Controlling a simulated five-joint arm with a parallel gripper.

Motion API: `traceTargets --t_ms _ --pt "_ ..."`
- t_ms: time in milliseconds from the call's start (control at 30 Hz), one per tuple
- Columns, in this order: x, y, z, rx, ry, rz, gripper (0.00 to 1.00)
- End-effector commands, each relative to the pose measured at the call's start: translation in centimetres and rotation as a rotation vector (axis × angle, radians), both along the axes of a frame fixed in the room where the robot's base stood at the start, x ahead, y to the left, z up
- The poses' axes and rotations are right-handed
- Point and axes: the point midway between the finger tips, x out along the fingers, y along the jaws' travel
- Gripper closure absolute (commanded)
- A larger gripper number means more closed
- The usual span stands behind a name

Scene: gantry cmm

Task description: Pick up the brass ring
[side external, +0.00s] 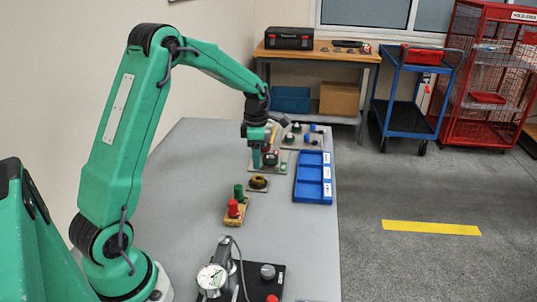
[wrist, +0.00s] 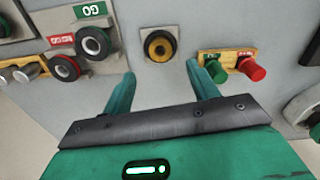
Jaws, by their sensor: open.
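The brass ring (side external: 258,182) lies on a small grey plate (side external: 249,187) on the grey table in the side view. In the wrist view the brass ring (wrist: 160,46) shows dark at its centre, on its square plate (wrist: 150,32), ahead of the gap between my fingers. My gripper (side external: 262,163) is above the table, a little behind the ring in the side view. In the wrist view my gripper (wrist: 162,76) has its two green fingers spread apart with nothing between them. The ring is apart from the fingers.
A yellow block with green and red cylinders (side external: 237,207) is in front of the ring. A blue three-part tray (side external: 313,177) lies to its right. A GO gauge fixture (wrist: 90,45) is on the left in the wrist view. A dial gauge stand (side external: 213,277) stands nearest the camera.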

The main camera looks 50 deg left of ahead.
Motion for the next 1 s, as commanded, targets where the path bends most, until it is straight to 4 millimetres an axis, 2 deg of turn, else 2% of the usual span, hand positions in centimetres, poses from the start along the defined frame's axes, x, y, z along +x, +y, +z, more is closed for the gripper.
traceTargets --t_ms 167,433,767,1000 --pt "0.0 0.0 -0.5 -0.001 0.001 -0.001 0.41" --pt "-0.1 -0.1 -2.5 0.000 0.001 -0.002 0.41" --pt "0.0 -0.1 -3.2 -0.001 0.001 -0.003 0.41" --pt "0.0 -0.2 -5.8 -0.001 0.002 -0.003 0.41"
